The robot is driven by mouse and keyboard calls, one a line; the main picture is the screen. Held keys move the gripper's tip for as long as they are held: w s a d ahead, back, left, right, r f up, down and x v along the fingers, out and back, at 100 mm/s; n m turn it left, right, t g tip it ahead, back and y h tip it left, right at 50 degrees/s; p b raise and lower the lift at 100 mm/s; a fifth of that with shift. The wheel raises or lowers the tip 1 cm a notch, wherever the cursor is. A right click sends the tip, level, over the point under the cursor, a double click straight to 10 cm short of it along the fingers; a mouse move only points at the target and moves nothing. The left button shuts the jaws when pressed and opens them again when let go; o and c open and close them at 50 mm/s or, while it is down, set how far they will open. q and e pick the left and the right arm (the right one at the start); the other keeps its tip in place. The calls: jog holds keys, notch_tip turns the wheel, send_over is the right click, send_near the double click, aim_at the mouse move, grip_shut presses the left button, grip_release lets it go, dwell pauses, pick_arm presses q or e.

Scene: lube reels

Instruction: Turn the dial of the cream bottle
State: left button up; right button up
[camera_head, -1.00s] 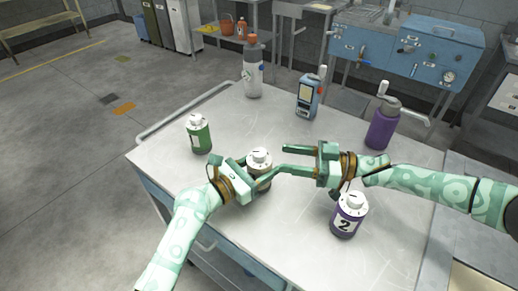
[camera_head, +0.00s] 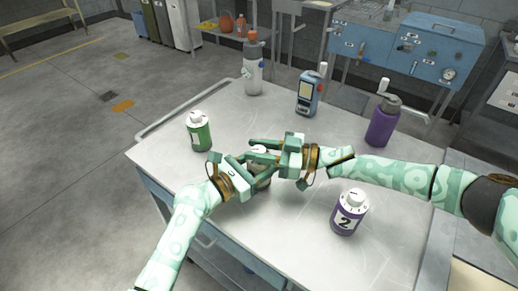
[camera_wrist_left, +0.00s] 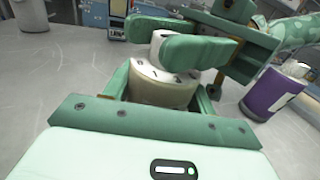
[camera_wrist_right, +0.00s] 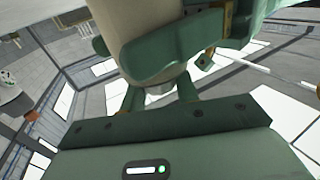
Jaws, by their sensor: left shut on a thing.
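The cream bottle (camera_head: 263,181) stands on the table, mostly hidden by my grippers in the head view. In the left wrist view its beige body (camera_wrist_left: 160,88) and white dial (camera_wrist_left: 158,44) show. My left gripper (camera_head: 254,172) is shut on its body, one finger on each side. My right gripper (camera_head: 262,150) is over its top. In the left wrist view the right fingers (camera_wrist_left: 190,38) lie on either side of the dial. The right wrist view shows the dial (camera_wrist_right: 160,88) between them. Whether they press on it is not clear.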

jog(key=shift+c, duration=0.9)
jog(key=shift+w+n+g, duration=0.1)
jog(key=shift+n+g, duration=0.4)
jog(key=shift+g, duration=0.1)
jog(key=n+g, duration=0.3)
jog(key=g, duration=0.2)
jog(key=shift+a, duration=0.1)
jog(key=shift+n+g, duration=0.4)
jog(key=shift+g, duration=0.3)
jog(key=o, duration=1)
jog(key=shift+c, duration=0.2)
jog(key=shift+r, duration=0.1)
